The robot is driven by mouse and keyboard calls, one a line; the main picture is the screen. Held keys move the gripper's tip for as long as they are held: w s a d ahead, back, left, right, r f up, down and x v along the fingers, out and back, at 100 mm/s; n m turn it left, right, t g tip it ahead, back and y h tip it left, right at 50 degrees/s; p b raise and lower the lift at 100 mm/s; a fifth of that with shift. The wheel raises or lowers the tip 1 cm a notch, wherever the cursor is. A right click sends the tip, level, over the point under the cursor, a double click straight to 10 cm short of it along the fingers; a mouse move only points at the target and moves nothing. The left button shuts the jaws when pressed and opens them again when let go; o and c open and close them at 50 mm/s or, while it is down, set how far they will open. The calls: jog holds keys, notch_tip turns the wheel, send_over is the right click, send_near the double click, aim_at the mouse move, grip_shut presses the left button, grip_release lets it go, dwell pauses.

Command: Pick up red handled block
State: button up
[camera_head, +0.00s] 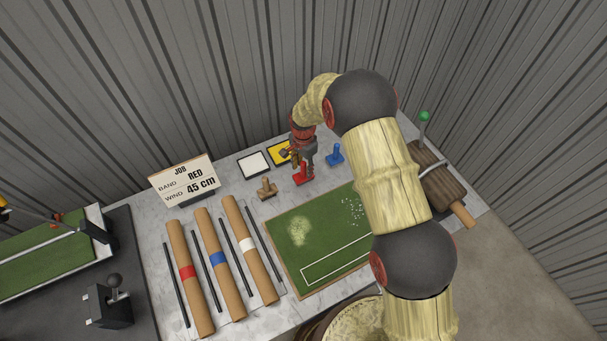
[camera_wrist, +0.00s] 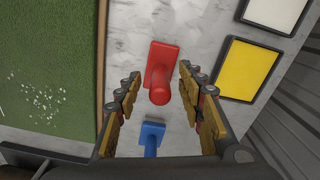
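The red handled block (camera_head: 303,174) stands on the marble-look table, between the tan handled block and the blue one. In the wrist view the red block (camera_wrist: 161,60) shows from above, its round handle pointing toward the camera. My gripper (camera_head: 307,158) hangs above it with fingers pointing down. In the wrist view the two fingers of my gripper (camera_wrist: 160,85) are spread apart, with the red handle in line between them. Nothing is held. I cannot tell whether the fingertips are level with the handle.
A blue handled block (camera_head: 335,154) and a tan one (camera_head: 267,189) stand close by. A yellow pad (camera_head: 280,153) and a white pad (camera_head: 253,166) lie behind. The green turf (camera_head: 290,258) lies in front.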

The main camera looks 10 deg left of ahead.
aim_at(300, 178)
jog(key=shift+f, duration=1.35)
jog(key=shift+c, duration=1.4)
grip_shut()
